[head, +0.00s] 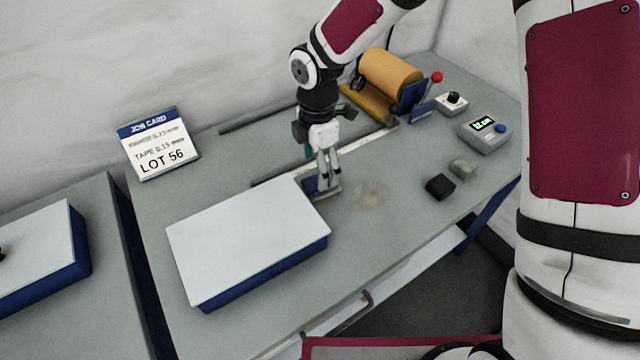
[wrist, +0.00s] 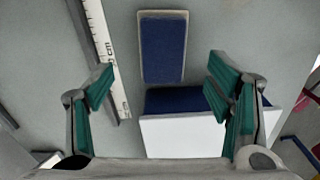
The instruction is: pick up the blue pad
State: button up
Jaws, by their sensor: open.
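The blue pad (wrist: 163,50) is a small rectangle with a blue face and a pale beige edge. It lies on the grey table, and in the head view part of it (head: 311,186) shows beside my fingers, which hide some of it. My gripper (head: 328,180) points down over it. In the wrist view my gripper (wrist: 163,80) is open, with one green-lined finger on each side of the pad's near end and nothing between them. I cannot tell the exact height of the fingertips above the pad.
A large white-topped blue block (head: 248,238) stands close to the pad's left. A ruler (wrist: 101,40) lies along the other side. A black block (head: 440,187), a grey-green block (head: 463,167), a scale (head: 484,134) and a copper-coloured roll (head: 390,75) are farther right. A job card (head: 158,145) stands at the back.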

aim_at(309, 185)
jog(key=shift+d+f+p, duration=0.15)
jog(key=shift+f+p, duration=0.05)
jog(key=shift+f, duration=1.25)
jog(key=shift+d+f+p, duration=0.1)
jog(key=shift+f+p, duration=0.1)
jog(key=shift+f, duration=1.2)
jog(key=c, duration=1.3)
